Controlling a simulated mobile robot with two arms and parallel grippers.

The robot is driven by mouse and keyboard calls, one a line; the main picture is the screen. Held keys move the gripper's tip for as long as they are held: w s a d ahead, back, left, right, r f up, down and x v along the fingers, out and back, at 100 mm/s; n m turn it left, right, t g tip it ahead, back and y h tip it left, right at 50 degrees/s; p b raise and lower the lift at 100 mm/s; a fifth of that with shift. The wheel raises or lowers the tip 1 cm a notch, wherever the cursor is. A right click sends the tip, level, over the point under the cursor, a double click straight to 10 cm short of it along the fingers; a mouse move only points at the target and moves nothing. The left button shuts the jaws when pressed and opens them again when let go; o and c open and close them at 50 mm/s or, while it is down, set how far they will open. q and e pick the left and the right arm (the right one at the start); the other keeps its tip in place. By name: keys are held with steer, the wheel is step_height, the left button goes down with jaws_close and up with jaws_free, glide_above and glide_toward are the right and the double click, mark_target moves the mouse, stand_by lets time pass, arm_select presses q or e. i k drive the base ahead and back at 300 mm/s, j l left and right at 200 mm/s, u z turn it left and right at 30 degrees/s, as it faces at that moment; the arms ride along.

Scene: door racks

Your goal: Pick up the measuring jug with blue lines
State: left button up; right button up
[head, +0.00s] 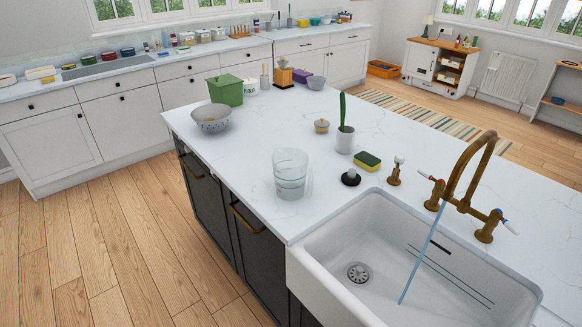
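A clear measuring jug (290,174) stands upright on the white marble island top, left of the sink. Its handle is on the right side. Faint marks show on its wall, but their colour is too small to tell. Nothing touches it. Neither of my grippers is in the head view.
The white sink (330,243) is at the front right, with a brass tap (465,190) behind it and a thin blue streak below the spout. A black stopper (351,178), a sponge (367,161), a potted plant (345,138) and a colander (212,117) stand nearby. The floor at left is clear.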

mark_target(290, 170)
steer(key=i+j+z, duration=0.15)
steer(key=j+z, duration=0.3)
steer(key=j, duration=0.15)
steer(key=j+z, duration=0.5)
steer(key=i+j, duration=0.05)
steer(key=j, duration=0.05)
